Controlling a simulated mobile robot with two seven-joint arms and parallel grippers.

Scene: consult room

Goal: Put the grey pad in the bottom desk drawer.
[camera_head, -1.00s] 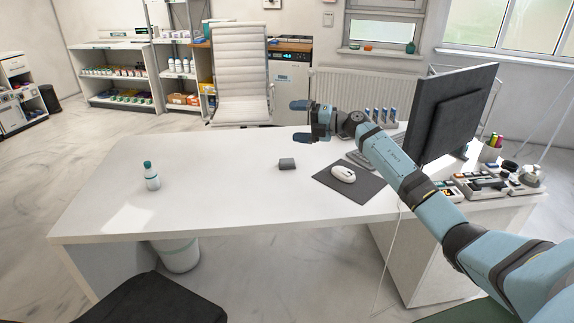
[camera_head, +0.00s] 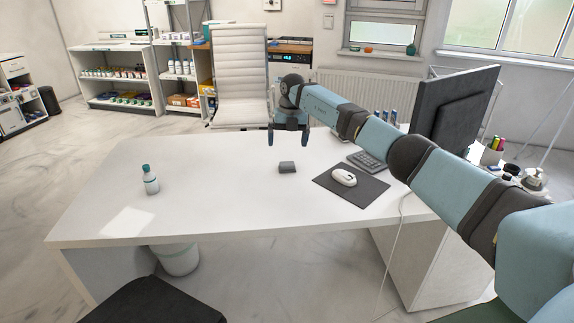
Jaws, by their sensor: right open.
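A small grey pad (camera_head: 287,167) lies on the white desk (camera_head: 215,215) near its middle, left of the mouse mat. My right gripper (camera_head: 288,142) is open and empty, pointing down above the desk, a little beyond and above the pad and not touching it. Its two fingers hang apart. The desk's pedestal (camera_head: 428,262) stands under the right end; only plain white panels of it show, and no drawer front is in view. My left gripper is not in view.
A mouse (camera_head: 344,177) rests on a dark mat (camera_head: 350,189) right of the pad. A monitor (camera_head: 452,108) and keyboard (camera_head: 367,161) stand at the right. A bottle (camera_head: 150,180) stands at the left. Desk between bottle and pad is clear.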

